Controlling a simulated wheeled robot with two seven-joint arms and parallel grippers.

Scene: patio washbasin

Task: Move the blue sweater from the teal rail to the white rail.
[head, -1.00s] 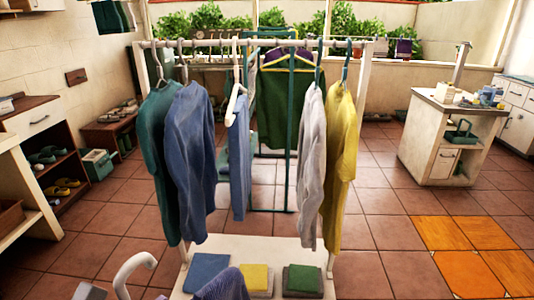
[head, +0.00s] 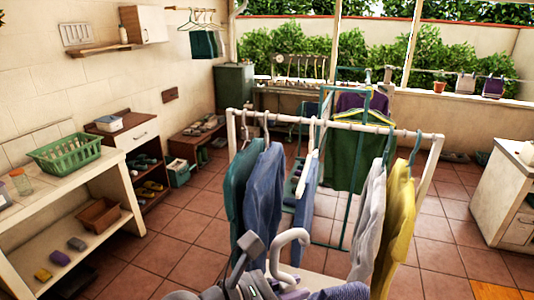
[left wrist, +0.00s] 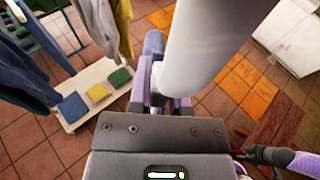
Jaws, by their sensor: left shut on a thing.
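The white rail (head: 330,122) stands close in front, hung with several garments. The teal rail (head: 343,235) stands behind it, with a green garment (head: 352,158) and a purple one on it. My left gripper (head: 262,284) is low in the foreground of the head view, shut on a white hanger whose hook (head: 291,240) curves up. A blue knit sweater (head: 342,291) hangs from this hanger, mostly cut off by the picture's lower edge. In the left wrist view the gripper (left wrist: 155,80) is partly covered by a large white shape. My right gripper (left wrist: 258,153) shows at lower right; its opening is unclear.
The white rail holds green, blue, grey and yellow garments, with some room on the bar between them. Folded cloths (left wrist: 98,91) lie on its base. A shelf unit with a green basket (head: 80,155) stands left, a white cabinet (head: 500,200) right.

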